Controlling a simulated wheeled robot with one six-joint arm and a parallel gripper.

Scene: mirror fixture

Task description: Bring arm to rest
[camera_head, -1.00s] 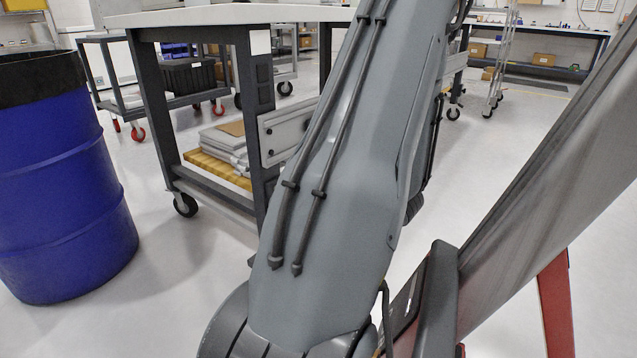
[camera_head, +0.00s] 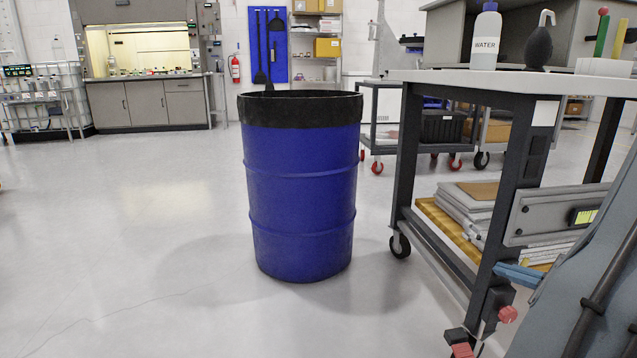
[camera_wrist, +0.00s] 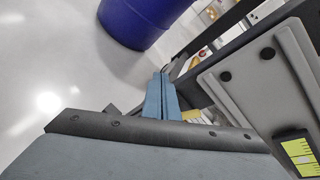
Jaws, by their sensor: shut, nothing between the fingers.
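My gripper (camera_wrist: 160,76) has two light-blue fingers pressed together with nothing between them. In the wrist view they point up toward the floor near the base of the blue drum (camera_wrist: 135,22). In the head view my gripper (camera_head: 517,274) shows small at the lower right, in front of the workbench's lower part. The grey link of my arm fills the lower right corner of that view. The rest of my arm is out of the picture.
A grey bracket with a yellow label (camera_wrist: 298,152) is close beside my gripper. The blue drum (camera_head: 300,190) stands mid-floor. Floor at the left is clear.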

